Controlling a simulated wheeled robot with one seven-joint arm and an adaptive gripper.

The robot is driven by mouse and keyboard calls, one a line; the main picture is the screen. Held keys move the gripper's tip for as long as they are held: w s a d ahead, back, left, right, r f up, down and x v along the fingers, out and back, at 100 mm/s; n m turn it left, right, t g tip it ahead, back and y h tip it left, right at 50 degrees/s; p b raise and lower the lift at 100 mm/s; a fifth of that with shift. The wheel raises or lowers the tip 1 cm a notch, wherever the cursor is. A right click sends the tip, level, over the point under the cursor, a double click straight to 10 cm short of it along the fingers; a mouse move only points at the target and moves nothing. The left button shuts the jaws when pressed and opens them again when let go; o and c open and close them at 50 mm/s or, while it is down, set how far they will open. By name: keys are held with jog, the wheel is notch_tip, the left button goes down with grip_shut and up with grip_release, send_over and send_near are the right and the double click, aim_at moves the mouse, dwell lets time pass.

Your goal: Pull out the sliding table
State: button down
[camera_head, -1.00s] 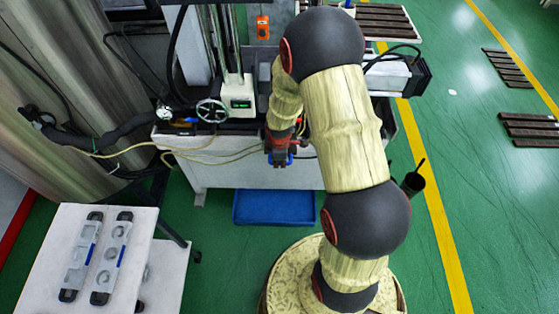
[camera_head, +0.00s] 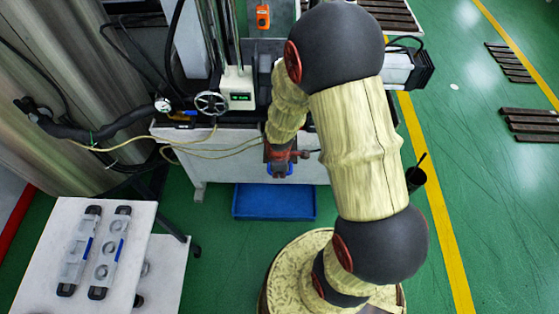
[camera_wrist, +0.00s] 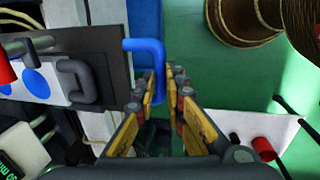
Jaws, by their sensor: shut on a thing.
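The sliding table shows in the wrist view as a dark flat plate (camera_wrist: 105,60) at the upper left. A blue bent handle (camera_wrist: 150,50) sticks out from its edge. My gripper (camera_wrist: 164,75) has its yellow-padded fingers closed around this handle. In the head view my gripper (camera_head: 281,162) is at the front of the machine bench, above the blue bin. A bit of blue shows at its tip, and my arm hides part of the bench and the table there.
A blue bin (camera_head: 274,213) lies on the floor under the bench. A white side table (camera_head: 130,230) with two grey parts stands at the lower left. Yellow hoses (camera_head: 215,150) hang across the bench front. A handwheel (camera_head: 210,103) stands behind.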

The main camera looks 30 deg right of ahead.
jog(key=s+a, duration=0.1)
jog(key=s, duration=0.1)
jog(key=s+a+b, duration=0.1)
jog(key=s+a, duration=0.1)
jog(key=shift+s, duration=0.1)
jog(key=c, duration=1.8)
grip_release()
jog(key=shift+c, duration=0.2)
notch_tip(320, 180, up, 12)
jog(key=s+a, duration=0.1)
jog(key=shift+s, duration=0.4)
jog(key=shift+f, duration=0.1)
